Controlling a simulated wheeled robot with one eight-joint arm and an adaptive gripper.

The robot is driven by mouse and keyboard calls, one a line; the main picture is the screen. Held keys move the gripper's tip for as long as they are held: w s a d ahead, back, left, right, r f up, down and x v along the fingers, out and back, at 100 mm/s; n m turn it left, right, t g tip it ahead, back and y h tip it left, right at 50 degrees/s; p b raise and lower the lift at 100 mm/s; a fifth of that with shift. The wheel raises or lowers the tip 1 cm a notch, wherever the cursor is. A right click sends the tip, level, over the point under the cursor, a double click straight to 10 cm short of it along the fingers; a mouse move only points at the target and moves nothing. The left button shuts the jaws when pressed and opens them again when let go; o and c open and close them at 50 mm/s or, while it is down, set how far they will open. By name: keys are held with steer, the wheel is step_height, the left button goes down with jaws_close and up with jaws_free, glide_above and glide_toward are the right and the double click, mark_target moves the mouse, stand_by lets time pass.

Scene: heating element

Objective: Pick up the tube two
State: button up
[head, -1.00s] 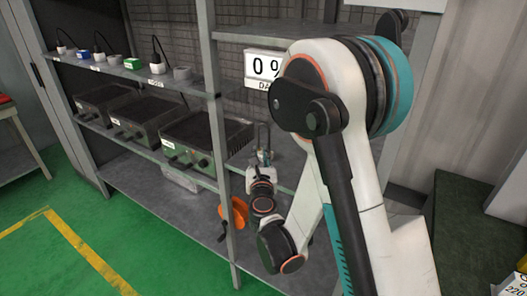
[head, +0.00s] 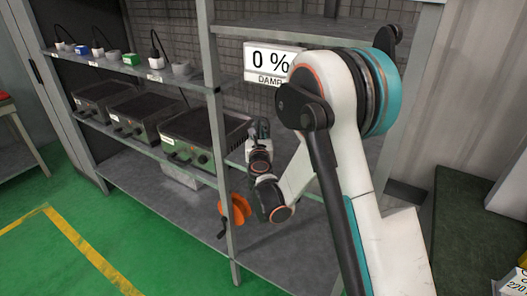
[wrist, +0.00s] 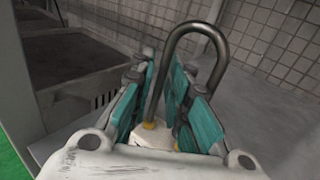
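Tube two appears to be the dark grey metal tube (wrist: 190,29), bent into a hook, in the wrist view. One leg rises between the teal finger pads; the other goes down behind the right pads. My gripper (wrist: 160,104) is open, with its fingers on both sides of the near leg and visible gaps beside it. A brass-coloured fitting and a pale base show low between the fingers. In the head view my gripper (head: 260,130) is at the middle shelf, right of the post; the tube cannot be made out there.
Dark boxes (head: 192,132) with knobs stand on the middle shelf to the left. A grey post (head: 222,170) stands beside my arm, near an orange object (head: 234,208). A sign (head: 270,62) reads 0 %. Small blocks (head: 131,59) sit on the upper left shelf.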

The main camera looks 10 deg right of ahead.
jaws_close()
